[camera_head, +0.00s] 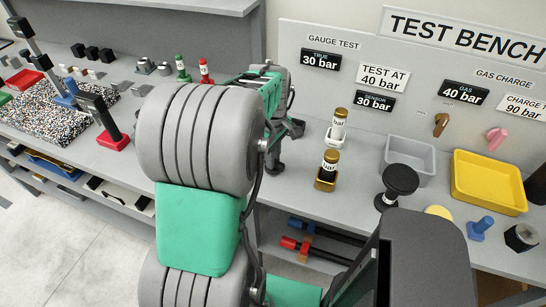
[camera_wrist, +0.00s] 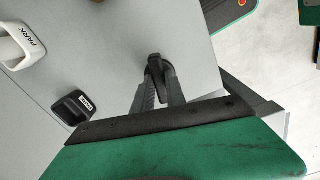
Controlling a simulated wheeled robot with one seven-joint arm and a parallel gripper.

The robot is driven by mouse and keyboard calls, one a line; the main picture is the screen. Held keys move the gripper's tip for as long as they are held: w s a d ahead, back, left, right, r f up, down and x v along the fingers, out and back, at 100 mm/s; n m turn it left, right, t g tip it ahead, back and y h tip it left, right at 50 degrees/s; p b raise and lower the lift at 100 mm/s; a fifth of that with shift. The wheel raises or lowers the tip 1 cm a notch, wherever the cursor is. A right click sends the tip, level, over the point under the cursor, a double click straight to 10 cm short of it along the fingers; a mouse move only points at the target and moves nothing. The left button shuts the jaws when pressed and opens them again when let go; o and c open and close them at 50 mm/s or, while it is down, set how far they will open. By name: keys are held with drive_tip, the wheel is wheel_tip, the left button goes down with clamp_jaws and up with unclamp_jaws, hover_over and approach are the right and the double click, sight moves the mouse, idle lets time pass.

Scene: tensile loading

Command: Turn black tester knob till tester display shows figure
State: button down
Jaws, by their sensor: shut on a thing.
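My gripper (camera_wrist: 158,82) is shut on a small dark piece (camera_wrist: 154,66) between its fingertips, over the grey bench top. The piece looks black and rounded, and the fingers cover part of it. I cannot tell for certain that it is the tester knob.
A white holder marked PARK (camera_wrist: 18,42) and a black labelled block (camera_wrist: 72,107) stand left in the wrist view. Two labelled cylinders (camera_head: 338,125) (camera_head: 328,167), a black round-topped stand (camera_head: 399,182), a grey tray (camera_head: 410,148) and a yellow tray (camera_head: 490,207) stand right of my arm.

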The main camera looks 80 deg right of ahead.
drive_tip(key=shift+n, duration=0.3)
drive_tip(key=c, duration=1.4)
unclamp_jaws()
drive_tip(key=shift+o, duration=0.2)
wheel_tip(320, 180, up, 8)
drive_tip(key=shift+f+b, duration=0.1)
drive_tip(key=shift+b, duration=0.3)
